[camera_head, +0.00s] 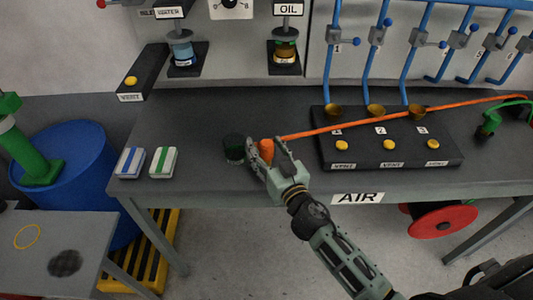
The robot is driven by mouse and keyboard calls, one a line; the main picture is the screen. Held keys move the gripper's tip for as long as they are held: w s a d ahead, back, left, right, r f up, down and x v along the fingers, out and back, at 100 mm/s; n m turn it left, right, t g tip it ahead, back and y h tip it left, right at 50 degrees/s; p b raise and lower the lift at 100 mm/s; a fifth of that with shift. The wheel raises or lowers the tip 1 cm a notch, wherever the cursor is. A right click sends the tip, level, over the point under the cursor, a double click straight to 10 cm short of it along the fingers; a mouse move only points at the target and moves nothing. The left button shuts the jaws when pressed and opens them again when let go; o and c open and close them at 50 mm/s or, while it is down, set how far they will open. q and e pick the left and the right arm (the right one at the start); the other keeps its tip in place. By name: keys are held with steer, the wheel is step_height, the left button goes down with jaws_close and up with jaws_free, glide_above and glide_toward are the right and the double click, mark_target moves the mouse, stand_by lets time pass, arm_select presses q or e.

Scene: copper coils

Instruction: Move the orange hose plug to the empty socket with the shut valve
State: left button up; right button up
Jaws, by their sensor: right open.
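The orange hose plug (266,149) stands near the front of the grey bench, between the fingers of my right gripper (272,152). The gripper is open around it; contact is hard to tell. An orange hose (350,124) runs from beside the plug to the right edge, passing across the black block (325,152). Brass sockets (333,111), (376,111) and (417,112) are at the block's back, with labels 1, 2 and 3 in front. My left gripper is out of view.
Two striped boxes (130,162) and (163,162) lie farther left. A green hose fitting (490,124) is at right. Yellow vent buttons (388,145) are on the block. The bench behind the gripper is clear.

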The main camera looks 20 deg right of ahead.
steer(key=shift+c, duration=0.2)
steer(key=c, duration=1.3)
steer(key=shift+r, duration=0.15)
